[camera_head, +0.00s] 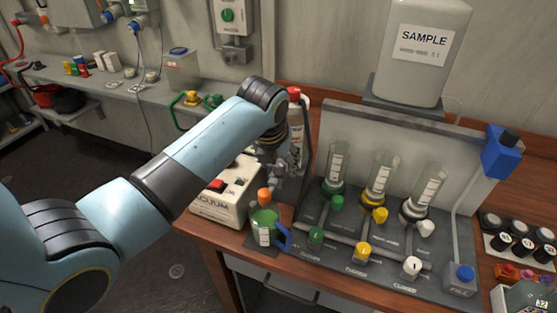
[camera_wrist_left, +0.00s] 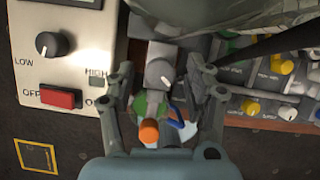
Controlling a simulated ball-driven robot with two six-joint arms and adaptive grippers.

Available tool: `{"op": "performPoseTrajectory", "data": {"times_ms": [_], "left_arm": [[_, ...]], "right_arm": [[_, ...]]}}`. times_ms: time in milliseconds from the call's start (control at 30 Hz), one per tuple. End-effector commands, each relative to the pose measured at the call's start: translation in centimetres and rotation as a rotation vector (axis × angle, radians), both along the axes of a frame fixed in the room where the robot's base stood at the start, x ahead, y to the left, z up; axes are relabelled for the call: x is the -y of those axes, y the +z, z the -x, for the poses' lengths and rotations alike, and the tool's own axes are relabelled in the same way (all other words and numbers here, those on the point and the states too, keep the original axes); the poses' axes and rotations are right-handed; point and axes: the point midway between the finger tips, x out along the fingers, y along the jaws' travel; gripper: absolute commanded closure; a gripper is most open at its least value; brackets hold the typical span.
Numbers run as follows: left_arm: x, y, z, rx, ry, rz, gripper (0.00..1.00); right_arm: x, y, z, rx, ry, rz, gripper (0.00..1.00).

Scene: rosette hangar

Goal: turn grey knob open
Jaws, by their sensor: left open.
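The grey knob (camera_wrist_left: 159,73) shows in the left wrist view as a round cap with a pale pointer line, on a grey mount beside the vacuum box. My left gripper (camera_wrist_left: 163,82) is open, with one finger on each side of the knob. I cannot tell whether either finger touches it. In the head view my left gripper (camera_head: 279,172) is above the right side of the vacuum box and hides the knob. My right gripper is in neither view.
The vacuum box (camera_head: 228,190) is left of the gripper. A green jug with a blue handle (camera_head: 263,231) and an orange-topped part (camera_head: 264,195) stand in front. A red-capped bottle (camera_head: 297,130) stands behind. The valve panel (camera_head: 340,255) with coloured knobs is on the right.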

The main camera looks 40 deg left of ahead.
Motion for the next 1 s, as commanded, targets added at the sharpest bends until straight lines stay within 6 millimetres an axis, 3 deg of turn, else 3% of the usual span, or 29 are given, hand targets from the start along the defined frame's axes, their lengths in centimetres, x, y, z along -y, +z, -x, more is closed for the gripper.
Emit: {"op": "performPoseTrajectory", "data": {"times_ms": [300,700,1000], "left_arm": [[-0.02,-0.29,-0.11,0.000,0.000,0.000,0.48],[-0.01,-0.27,-0.10,0.000,0.001,0.001,1.00],[0.08,-0.25,-0.13,0.001,0.045,0.002,1.00]], "right_arm": [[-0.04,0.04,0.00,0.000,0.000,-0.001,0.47],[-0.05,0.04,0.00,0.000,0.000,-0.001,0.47],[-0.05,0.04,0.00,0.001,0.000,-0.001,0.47]]}}
